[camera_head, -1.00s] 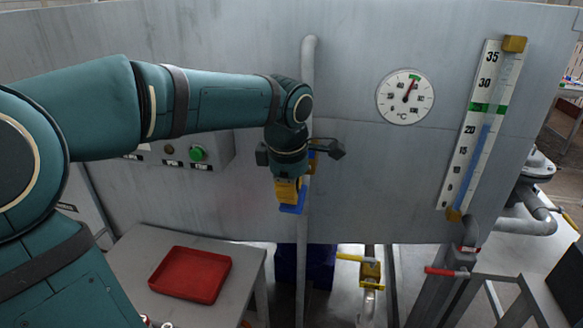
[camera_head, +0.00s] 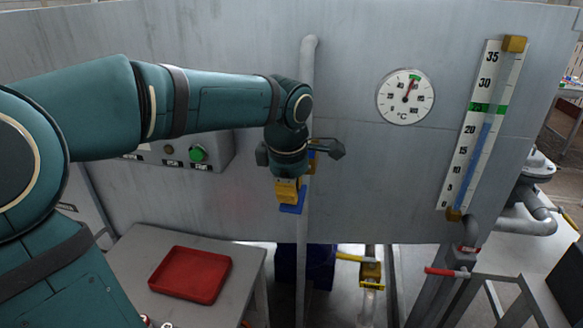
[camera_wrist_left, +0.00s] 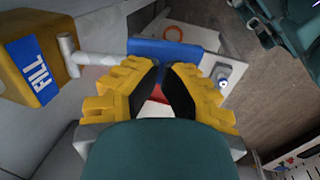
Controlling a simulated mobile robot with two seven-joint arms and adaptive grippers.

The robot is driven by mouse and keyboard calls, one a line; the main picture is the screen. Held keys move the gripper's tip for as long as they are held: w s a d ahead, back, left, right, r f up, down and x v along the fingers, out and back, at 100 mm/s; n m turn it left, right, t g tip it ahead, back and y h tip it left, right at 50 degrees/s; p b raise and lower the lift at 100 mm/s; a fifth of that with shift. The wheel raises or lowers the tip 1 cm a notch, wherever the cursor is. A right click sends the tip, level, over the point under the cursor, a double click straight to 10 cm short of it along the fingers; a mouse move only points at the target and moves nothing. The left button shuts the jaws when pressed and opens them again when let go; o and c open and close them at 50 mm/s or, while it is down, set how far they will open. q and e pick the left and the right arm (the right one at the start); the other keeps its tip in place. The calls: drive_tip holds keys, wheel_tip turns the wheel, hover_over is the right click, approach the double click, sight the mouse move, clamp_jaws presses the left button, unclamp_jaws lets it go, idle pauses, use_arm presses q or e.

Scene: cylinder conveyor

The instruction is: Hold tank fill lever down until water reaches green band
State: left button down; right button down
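The fill lever's blue handle (camera_head: 291,209) shows just under the fingers of my left gripper (camera_head: 288,197). In the left wrist view the blue handle (camera_wrist_left: 165,52) lies beyond the fingertips (camera_wrist_left: 162,68), on a grey rod from a yellow block (camera_wrist_left: 40,60) with a blue FILL label. The yellow fingers are close together at the tips with a narrow gap; grip and contact cannot be told. The level gauge (camera_head: 481,130) holds a blue column (camera_head: 472,160) that ends a little below the green band (camera_head: 488,108). My right gripper is not in view.
The big grey tank (camera_head: 370,180) stands behind, with a round dial (camera_head: 405,96) and a vertical pipe (camera_head: 304,240). A control box with a green button (camera_head: 197,153) is behind my left arm. A red tray (camera_head: 190,275) rests on a table. Valves with yellow and red handles (camera_head: 440,271) are below.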

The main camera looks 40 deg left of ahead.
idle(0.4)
use_arm(q)
wheel_tip(320, 180, up, 12)
drive_tip(key=s+d, duration=0.1)
drive_tip(key=s, duration=0.1)
drive_tip(key=shift+f, duration=0.15)
idle(0.6)
